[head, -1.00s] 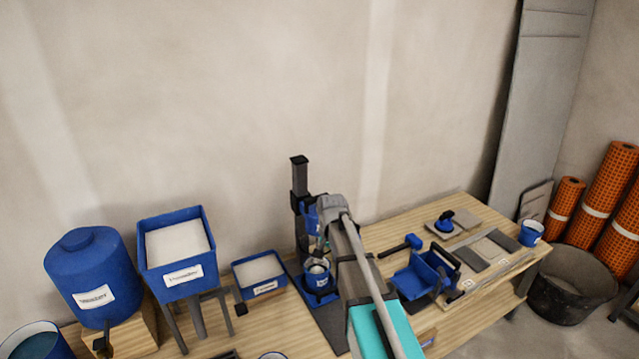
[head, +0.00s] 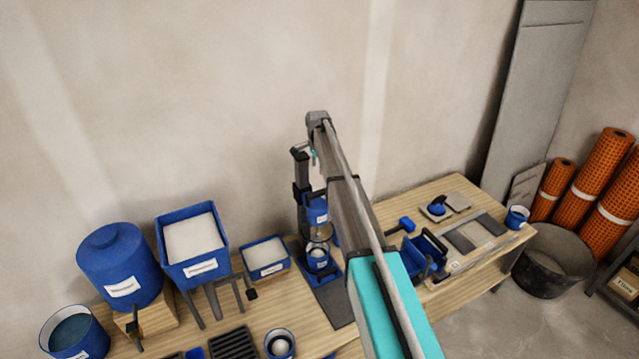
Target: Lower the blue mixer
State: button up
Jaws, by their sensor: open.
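The blue mixer head (head: 316,208) is on a dark upright column (head: 301,172) at the back of the bench, above a blue base. A small blue-and-white cup (head: 317,256) stands on that base under the mixer head. My gripper (head: 314,155) is high near the top of the column, above the mixer head and apart from the cup. Its fingers are small in the picture and partly hidden by my arm. It is open, and I see nothing held in it.
Left of the mixer stand a blue box of white powder (head: 265,258), a larger hopper (head: 192,241) and a blue tank (head: 119,265). On the right are a blue holder (head: 424,255), a tile board (head: 475,237) and a cup (head: 516,218). The wall is close behind.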

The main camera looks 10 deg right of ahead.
aim_at(317, 192)
jog(key=shift+w+r, duration=0.45)
jog(key=shift+w, duration=0.15)
jog(key=shift+f, duration=0.15)
notch_tip(317, 192, down, 14)
jog(key=b, duration=1.3)
jog(key=shift+r, duration=0.2)
grip_shut()
dwell(0.3)
